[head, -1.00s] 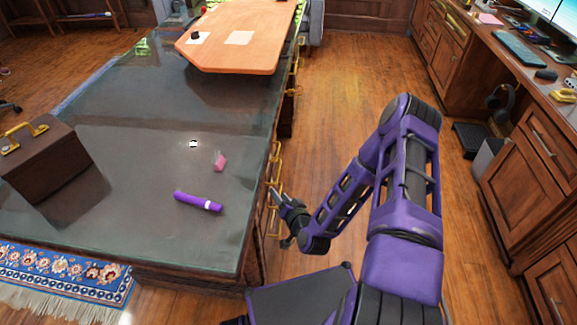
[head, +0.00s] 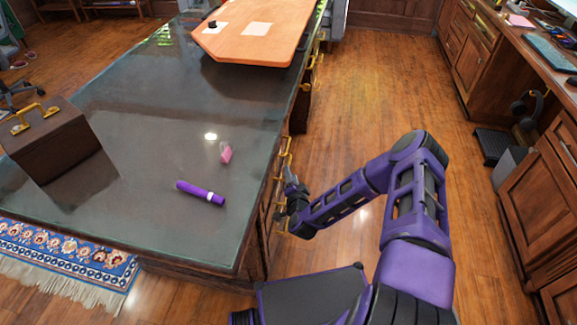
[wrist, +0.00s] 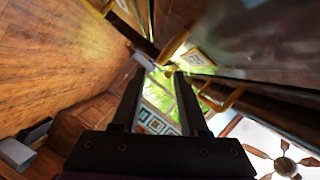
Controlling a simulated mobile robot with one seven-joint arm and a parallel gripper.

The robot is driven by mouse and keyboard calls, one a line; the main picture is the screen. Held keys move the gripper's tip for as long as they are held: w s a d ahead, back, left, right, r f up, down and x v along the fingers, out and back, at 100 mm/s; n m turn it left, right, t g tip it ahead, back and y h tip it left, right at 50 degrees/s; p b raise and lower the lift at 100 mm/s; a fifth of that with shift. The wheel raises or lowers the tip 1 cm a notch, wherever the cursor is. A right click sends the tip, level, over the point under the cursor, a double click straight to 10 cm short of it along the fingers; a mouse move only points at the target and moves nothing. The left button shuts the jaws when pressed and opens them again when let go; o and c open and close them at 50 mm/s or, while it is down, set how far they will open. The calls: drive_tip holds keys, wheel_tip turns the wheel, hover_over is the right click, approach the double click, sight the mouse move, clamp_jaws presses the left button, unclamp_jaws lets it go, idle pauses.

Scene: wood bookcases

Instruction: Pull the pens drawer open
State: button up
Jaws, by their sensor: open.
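The desk (head: 150,215) has gold drawer handles (head: 286,146) along its right side. The drawer fronts are seen very steeply, and I cannot read which one is the pens drawer. No drawer visibly stands out from the desk. My gripper (head: 289,184) is beside the desk's right side, close to the handles. In the wrist view my gripper (wrist: 160,76) is open, with nothing visible between the fingers. One gold handle (wrist: 174,46) shows just beyond the fingertips and another handle (wrist: 226,99) to their right. I cannot tell whether a finger touches a handle.
On the desk top are a purple marker (head: 200,192), a pink eraser (head: 226,153), a brown box (head: 55,140) with a gold handle, and an orange board (head: 250,45). The wood floor (head: 370,75) between desk and right-hand cabinets (head: 545,190) is clear.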

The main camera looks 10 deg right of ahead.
drive_tip(key=b+x, duration=0.1)
drive_tip(key=x, duration=0.6)
clamp_jaws()
idle(1.3)
